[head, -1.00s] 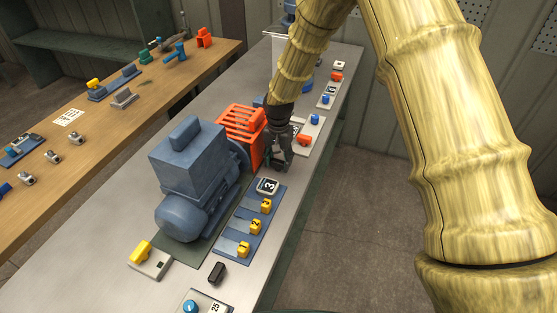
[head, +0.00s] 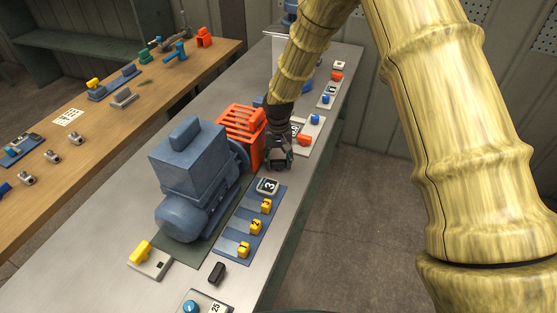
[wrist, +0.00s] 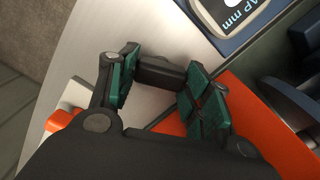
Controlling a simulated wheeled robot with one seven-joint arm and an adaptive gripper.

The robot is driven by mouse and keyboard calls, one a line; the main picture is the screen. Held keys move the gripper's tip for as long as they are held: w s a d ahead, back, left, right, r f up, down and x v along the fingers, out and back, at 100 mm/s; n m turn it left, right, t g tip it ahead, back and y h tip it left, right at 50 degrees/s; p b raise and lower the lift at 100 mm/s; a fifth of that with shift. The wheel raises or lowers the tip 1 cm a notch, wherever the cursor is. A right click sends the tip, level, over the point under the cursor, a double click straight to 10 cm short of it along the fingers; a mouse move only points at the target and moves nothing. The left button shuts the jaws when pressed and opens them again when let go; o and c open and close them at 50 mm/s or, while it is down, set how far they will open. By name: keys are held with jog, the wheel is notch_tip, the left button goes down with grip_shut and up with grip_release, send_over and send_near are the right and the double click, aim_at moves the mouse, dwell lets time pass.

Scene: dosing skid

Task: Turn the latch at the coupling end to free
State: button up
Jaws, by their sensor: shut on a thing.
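In the wrist view, a dark latch bar (wrist: 160,72) lies between the green-padded fingertips of my gripper (wrist: 155,82), over the bare metal tabletop. The fingers are shut on it, one at each end. In the head view my gripper (head: 279,160) is low beside the orange coupling guard (head: 240,130) and hides the latch there. The guard also shows in the wrist view (wrist: 252,125). A similar black latch (head: 217,272) stands at the near end of the blue pump set (head: 188,165).
A gauge box (head: 268,186) reading 3 sits close to my gripper, above several yellow numbered knobs on a blue plate (head: 237,233). An orange-handled switch (head: 304,140) is just right of my gripper. A wooden bench (head: 100,110) runs along the left.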

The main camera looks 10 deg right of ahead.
aim_at(279, 161)
jog(key=n, duration=0.6)
jog(key=shift+r, duration=0.15)
jog(key=n, duration=0.6)
jog(key=shift+n+p, duration=0.35)
jog(key=shift+n, duration=0.05)
jog(key=shift+d, duration=0.1)
jog(key=o, duration=1)
jog(key=shift+o, duration=0.2)
jog(key=shift+r, duration=0.1)
notch_tip(279, 161, up, 12)
